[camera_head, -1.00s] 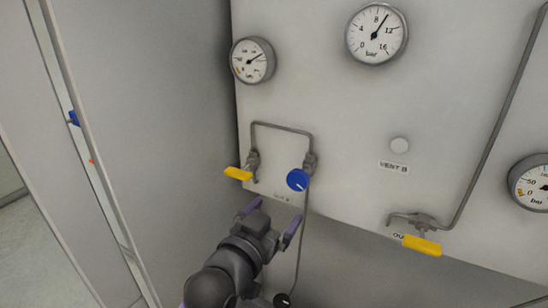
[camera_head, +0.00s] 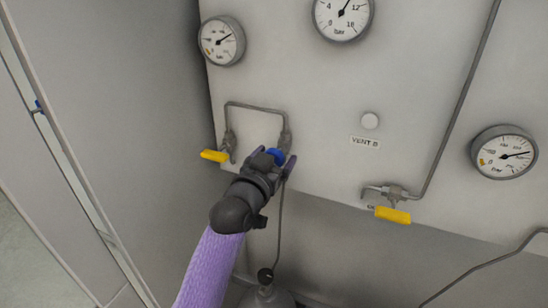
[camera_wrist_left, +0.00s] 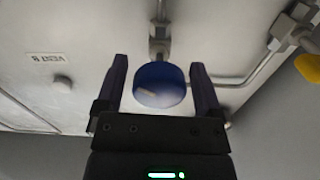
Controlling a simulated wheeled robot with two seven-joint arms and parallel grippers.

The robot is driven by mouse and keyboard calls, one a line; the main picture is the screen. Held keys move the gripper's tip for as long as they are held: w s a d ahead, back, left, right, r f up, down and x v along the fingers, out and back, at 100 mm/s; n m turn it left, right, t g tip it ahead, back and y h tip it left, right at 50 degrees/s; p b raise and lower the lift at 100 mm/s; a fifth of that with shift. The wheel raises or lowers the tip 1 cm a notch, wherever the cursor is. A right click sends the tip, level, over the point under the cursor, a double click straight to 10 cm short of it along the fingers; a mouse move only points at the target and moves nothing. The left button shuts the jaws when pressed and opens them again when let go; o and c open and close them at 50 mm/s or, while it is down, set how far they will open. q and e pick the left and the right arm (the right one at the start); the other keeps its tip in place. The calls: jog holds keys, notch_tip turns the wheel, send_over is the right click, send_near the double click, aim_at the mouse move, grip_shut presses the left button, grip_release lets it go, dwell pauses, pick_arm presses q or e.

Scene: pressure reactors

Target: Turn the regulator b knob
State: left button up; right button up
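The blue round knob (camera_head: 275,155) sits on the panel at the right end of a bent pipe, partly hidden by my left gripper (camera_head: 272,160). In the left wrist view the knob (camera_wrist_left: 160,84) lies between the two dark fingers of my left gripper (camera_wrist_left: 160,85). A pale pointer mark shows on its face. The fingers are open, with a gap visible on both sides of the knob. No label naming the knob as regulator b can be read. My right gripper is not in view.
A yellow valve handle (camera_head: 214,156) is left of the knob and another yellow handle (camera_head: 393,215) is to the right. Gauges (camera_head: 222,41) line the panel. A grey wall (camera_head: 110,90) stands at left.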

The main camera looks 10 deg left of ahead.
pick_arm(q)
jog(key=c, duration=1)
jog(key=shift+n+p, duration=0.85)
jog(key=shift+n, duration=0.45)
jog(key=shift+n+p, duration=0.6)
jog(key=shift+n, duration=0.8)
jog(key=shift+d, duration=0.1)
jog(key=o, duration=1.3)
jog(key=shift+c, duration=0.2)
